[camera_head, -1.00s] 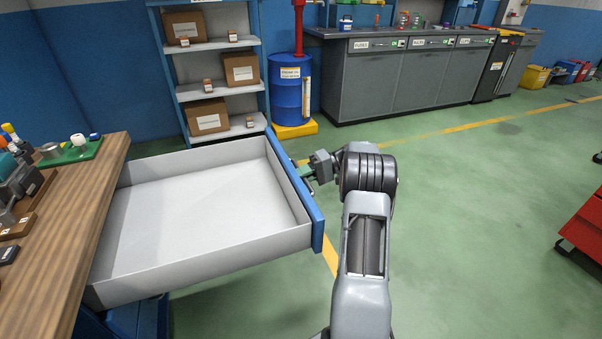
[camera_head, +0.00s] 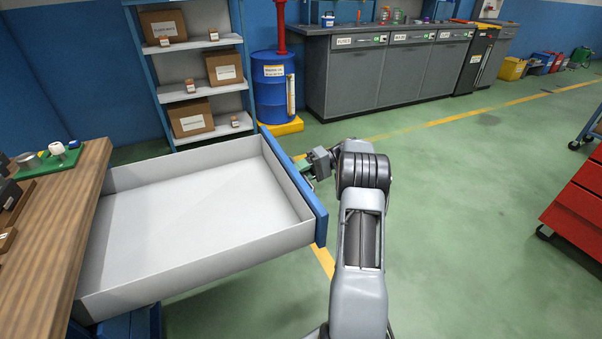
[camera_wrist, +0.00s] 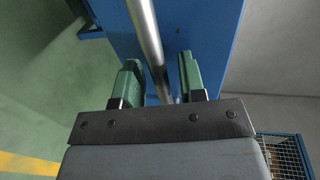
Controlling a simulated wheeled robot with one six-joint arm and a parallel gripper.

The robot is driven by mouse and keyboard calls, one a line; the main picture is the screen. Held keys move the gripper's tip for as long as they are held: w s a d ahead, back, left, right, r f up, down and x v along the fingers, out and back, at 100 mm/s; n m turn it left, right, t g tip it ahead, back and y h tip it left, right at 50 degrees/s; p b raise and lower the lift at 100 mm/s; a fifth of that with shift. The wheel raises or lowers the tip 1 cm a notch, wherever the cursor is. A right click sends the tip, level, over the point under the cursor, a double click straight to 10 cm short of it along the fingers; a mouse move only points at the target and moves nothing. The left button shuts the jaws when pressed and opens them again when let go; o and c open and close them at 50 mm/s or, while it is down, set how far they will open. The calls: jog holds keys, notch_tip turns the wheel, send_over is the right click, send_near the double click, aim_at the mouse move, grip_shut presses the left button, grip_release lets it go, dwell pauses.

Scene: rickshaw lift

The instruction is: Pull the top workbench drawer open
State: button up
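The top workbench drawer (camera_head: 200,215) is pulled far out from the wooden-topped workbench (camera_head: 50,215). It is a pale, empty box with a blue front (camera_head: 300,195). In the head view my gripper (camera_head: 312,167) is at the outer side of that front, and my wrist partly hides it. In the wrist view the silver bar handle (camera_wrist: 149,35) runs between the two green fingers of my gripper (camera_wrist: 161,75). The fingers stand apart on either side of the bar, with a visible gap at the right finger. Contact with the bar cannot be made out.
A shelf with boxes (camera_head: 195,90) and a blue barrel (camera_head: 272,88) stand behind the drawer. Grey cabinets (camera_head: 400,75) line the back wall. A red cart (camera_head: 580,205) is at the right. The green floor (camera_head: 460,220) between is clear.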

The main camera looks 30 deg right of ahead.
jog(key=p+v, duration=0.7)
jog(key=p, duration=0.3)
jog(key=shift+r, duration=0.2)
jog(key=shift+d+f, duration=0.1)
jog(key=shift+d, duration=0.15)
dwell(0.5)
